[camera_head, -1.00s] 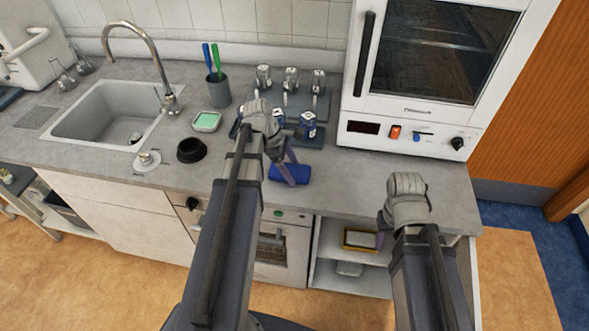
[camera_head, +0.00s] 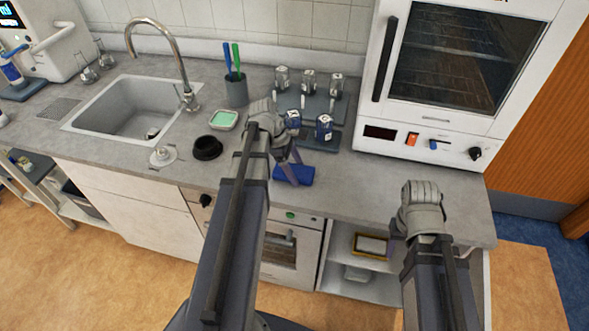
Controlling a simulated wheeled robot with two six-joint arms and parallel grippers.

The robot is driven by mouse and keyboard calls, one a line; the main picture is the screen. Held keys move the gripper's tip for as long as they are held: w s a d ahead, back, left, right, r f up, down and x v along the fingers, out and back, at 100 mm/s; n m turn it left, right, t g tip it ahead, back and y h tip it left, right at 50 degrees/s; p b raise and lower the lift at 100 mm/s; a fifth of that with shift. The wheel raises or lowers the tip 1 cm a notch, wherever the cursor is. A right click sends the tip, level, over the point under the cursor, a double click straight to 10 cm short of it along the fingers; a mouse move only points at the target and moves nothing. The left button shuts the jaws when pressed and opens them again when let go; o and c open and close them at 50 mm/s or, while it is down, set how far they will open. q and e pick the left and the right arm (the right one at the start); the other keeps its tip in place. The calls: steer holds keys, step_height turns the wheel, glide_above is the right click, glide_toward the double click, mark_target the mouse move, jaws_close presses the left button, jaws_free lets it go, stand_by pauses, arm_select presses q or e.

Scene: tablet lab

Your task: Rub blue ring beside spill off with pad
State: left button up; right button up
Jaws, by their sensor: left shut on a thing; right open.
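A blue pad (camera_head: 306,176) lies at the front part of the grey counter, right of the black ring-shaped dish. My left gripper (camera_head: 293,177) reaches down over the pad with its fingers shut on it; the wrist hides part of the counter behind. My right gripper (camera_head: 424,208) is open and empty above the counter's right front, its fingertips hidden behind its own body. I cannot make out a blue ring mark or a spill; the counter under my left arm is hidden.
A green-filled dish (camera_head: 224,119), a black round dish (camera_head: 207,148) and a small white knobbed item (camera_head: 162,156) stand left of my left arm. The sink (camera_head: 132,108) is left, the oven (camera_head: 440,135) right.

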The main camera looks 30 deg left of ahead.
mark_target(309, 173)
arm_select(q)
steer(key=shift+w+d, duration=0.25)
steer(key=shift+d, duration=0.65)
steer(key=shift+w+d, duration=0.2)
steer(key=shift+d, duration=0.65)
steer(key=shift+d, duration=0.15)
steer(key=shift+w+d+f, duration=0.1)
steer(key=shift+w+d, duration=0.05)
steer(key=shift+d, duration=0.8)
steer(key=shift+w+d+f, duration=0.1)
steer(key=shift+d, duration=0.8)
steer(key=shift+r, duration=0.15)
steer(key=shift+w+d+r+p, duration=0.1)
steer(key=shift+w+r+p, duration=0.15)
steer(key=shift+r+p, duration=0.15)
steer(key=r+p, duration=0.5)
steer(key=shift+s+a, duration=0.1)
steer(key=shift+a, duration=0.1)
step_height(309, 173, up, 3)
steer(key=p, duration=0.3)
